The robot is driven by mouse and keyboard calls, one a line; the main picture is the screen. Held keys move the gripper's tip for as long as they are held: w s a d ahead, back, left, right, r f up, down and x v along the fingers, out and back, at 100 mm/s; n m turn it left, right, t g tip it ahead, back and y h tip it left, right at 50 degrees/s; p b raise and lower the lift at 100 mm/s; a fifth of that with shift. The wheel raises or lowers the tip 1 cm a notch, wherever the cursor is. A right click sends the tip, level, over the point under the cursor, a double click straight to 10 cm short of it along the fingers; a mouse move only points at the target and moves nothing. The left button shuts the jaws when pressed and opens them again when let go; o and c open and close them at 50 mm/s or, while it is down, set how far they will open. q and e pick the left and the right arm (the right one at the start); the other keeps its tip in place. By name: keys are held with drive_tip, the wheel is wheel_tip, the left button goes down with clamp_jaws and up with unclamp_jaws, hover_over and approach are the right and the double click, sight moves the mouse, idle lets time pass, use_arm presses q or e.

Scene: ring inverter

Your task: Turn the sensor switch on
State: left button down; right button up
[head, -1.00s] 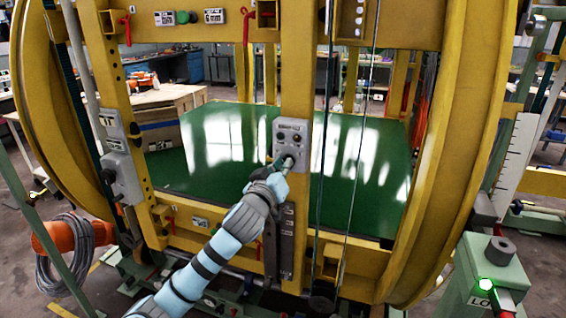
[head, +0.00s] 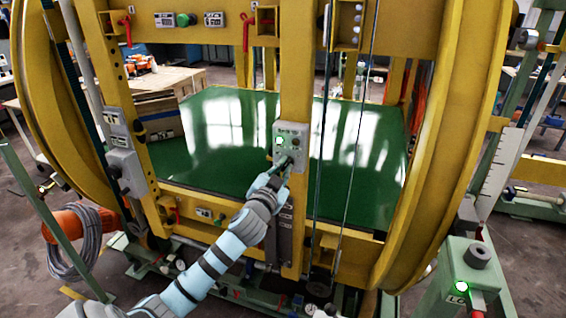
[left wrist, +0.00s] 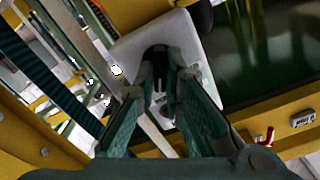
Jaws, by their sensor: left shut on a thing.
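The grey sensor switch box (head: 300,136) is fixed to the yellow middle post of the ring frame. A lamp (head: 279,141) at its upper left glows green. My left gripper (head: 284,166) comes up from below left and is shut on the switch knob at the lower part of the box. In the left wrist view the two fingers (left wrist: 163,82) close around a dark knob in front of the pale box face (left wrist: 200,52). The fingers hide most of the knob, so its exact angle cannot be told. My right gripper is not in view.
A green plate (head: 225,130) lies behind the post. Thin vertical cables (head: 357,150) run just right of the box. Another grey box (head: 122,160) is on the left post. A green pedestal (head: 440,290) with a lit green lamp stands at the right.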

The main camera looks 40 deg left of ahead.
use_arm(q)
drive_tip(key=shift+m+p, duration=0.65)
drive_tip(key=shift+m, duration=0.65)
drive_tip(key=c, duration=1.7)
unclamp_jaws()
drive_tip(key=shift+s, duration=0.1)
drive_tip(key=v, duration=1.2)
